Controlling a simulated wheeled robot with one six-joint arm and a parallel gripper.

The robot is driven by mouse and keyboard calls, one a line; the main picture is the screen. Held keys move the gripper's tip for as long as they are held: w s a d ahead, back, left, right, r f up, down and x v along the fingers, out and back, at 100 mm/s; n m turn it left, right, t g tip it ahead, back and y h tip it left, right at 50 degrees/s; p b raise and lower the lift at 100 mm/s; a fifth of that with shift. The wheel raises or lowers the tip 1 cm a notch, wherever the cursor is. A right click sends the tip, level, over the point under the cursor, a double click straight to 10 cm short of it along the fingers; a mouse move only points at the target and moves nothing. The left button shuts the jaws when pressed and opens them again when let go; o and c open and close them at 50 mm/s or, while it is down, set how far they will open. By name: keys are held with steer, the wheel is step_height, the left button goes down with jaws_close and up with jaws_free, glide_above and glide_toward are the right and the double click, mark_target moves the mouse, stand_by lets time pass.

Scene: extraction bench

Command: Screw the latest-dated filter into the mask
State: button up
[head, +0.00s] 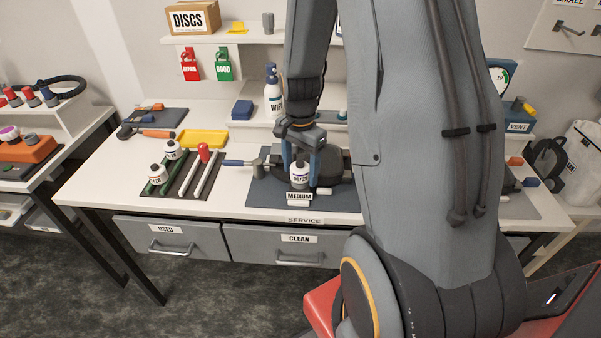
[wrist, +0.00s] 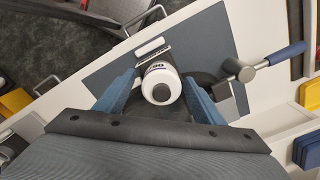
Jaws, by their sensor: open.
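A white filter (head: 299,176) with a dark end stands at the front of the dark mask (head: 345,170) on the service mat. Its label seems to read 06/29. Whether it is seated in the mask is hidden. My gripper (head: 300,158) is open, pointing down, with its blue fingers on either side of this filter. In the wrist view the filter (wrist: 161,83) sits between the fingers, with gaps at both sides. Two other white filters, one at the back (head: 173,150) and one at the front (head: 156,174), stand on the rack at left; their dates are too small to read surely.
A blue-handled clamp (head: 240,163) reaches the mask's left side. Drawers marked USED (head: 168,229) and CLEAN (head: 299,239) are shut below.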

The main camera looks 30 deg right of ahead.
steer(key=n, duration=0.9)
steer(key=shift+n, duration=0.4)
steer(key=n, duration=0.4)
steer(key=shift+n, duration=0.4)
steer(key=n, duration=0.4)
steer(key=shift+n, duration=0.3)
